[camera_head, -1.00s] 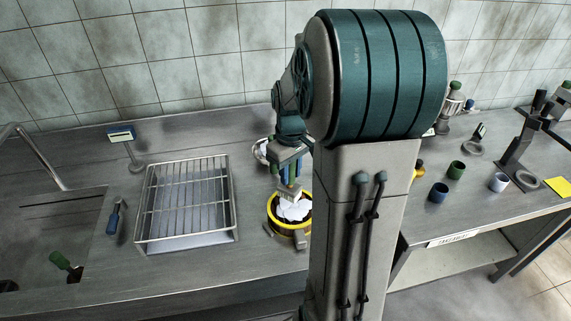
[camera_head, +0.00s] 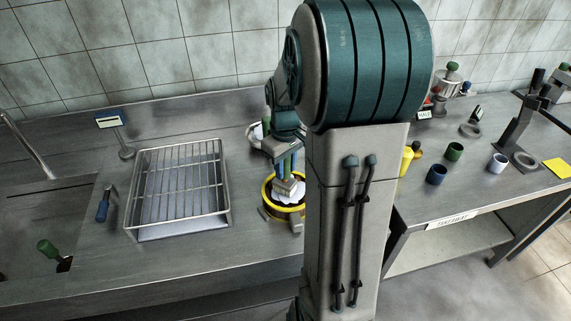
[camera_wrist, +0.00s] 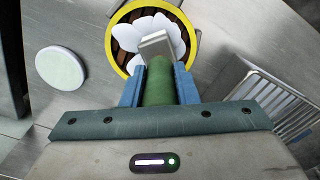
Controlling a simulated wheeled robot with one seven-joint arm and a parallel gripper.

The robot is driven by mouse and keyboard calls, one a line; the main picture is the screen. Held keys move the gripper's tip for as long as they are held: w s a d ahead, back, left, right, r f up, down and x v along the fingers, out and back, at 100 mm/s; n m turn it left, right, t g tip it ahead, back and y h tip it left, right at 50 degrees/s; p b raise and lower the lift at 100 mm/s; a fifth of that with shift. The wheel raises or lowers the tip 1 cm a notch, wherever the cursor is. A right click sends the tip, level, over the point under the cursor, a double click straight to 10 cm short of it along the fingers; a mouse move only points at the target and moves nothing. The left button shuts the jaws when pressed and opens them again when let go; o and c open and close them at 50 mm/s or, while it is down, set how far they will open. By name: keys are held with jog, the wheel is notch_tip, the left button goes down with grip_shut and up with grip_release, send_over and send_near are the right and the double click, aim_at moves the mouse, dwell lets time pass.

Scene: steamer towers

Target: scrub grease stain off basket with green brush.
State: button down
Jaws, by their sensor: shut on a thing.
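My gripper (camera_head: 283,168) is shut on the green handle (camera_wrist: 160,84) of a brush, just above the basket. The brush's pale rectangular head (camera_wrist: 156,46) points into the basket; I cannot tell whether it touches. The basket (camera_head: 265,190) is round, with a yellow rim that also shows in the wrist view (camera_wrist: 112,44). Inside it are a dark slatted bottom and a white petal-shaped liner (camera_wrist: 129,38). My gripper and the brush hide part of the basket. I cannot make out a grease stain.
A wire rack over a tray (camera_head: 131,215) stands left of the basket. A blue-handled tool (camera_head: 103,206) lies beside it. Another green-handled tool (camera_head: 48,249) is in the sink (camera_head: 25,215). A white disc (camera_wrist: 61,68) lies near the basket. Cups (camera_head: 437,175) stand at right.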

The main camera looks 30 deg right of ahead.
jog(key=shift+f+b, duration=0.45)
jog(key=shift+f, duration=0.15)
dwell(0.7)
jog(key=shift+s, duration=0.1)
jog(key=shift+s+a+r, duration=0.1)
jog(key=shift+s+a, duration=0.2)
jog(key=shift+a, duration=0.25)
jog(key=shift+s+a+r, duration=0.1)
jog(key=shift+s+a, duration=0.15)
jog(key=shift+a, duration=0.25)
jog(key=shift+w+d+f, duration=0.1)
jog(key=shift+w+d+f, duration=0.1)
jog(key=shift+w+d, duration=0.15)
jog(key=shift+d, duration=0.25)
jog(key=shift+w+d+f, duration=0.1)
jog(key=shift+w+d, duration=0.15)
jog(key=shift+d, duration=0.25)
jog(key=shift+s+a, duration=0.1)
jog(key=shift+a, duration=0.1)
